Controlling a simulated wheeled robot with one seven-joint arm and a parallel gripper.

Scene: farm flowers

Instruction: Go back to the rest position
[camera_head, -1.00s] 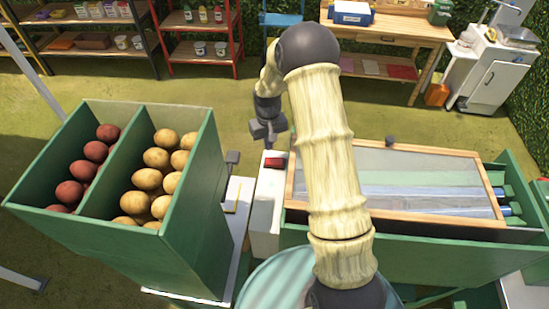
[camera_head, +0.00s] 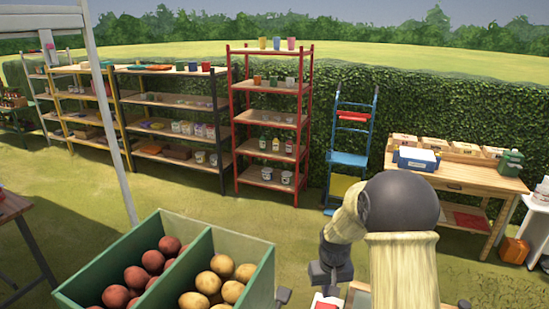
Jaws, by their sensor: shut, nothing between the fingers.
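My gripper (camera_head: 328,276) is dark grey and hangs at the end of my pale, bark-textured arm, low and right of centre. It is shut and empty, with its fingers pointing down. Just below it in the picture is a white box with a red top (camera_head: 326,301), partly cut off by the bottom edge. I cannot tell the gap between them.
A green divided bin (camera_head: 122,250) with red potatoes (camera_head: 152,262) and yellow potatoes (camera_head: 222,266) stands lower left. A red shelf rack (camera_head: 233,130), a blue hand truck (camera_head: 349,160) and a wooden workbench (camera_head: 480,178) line the hedge. Grass between is open.

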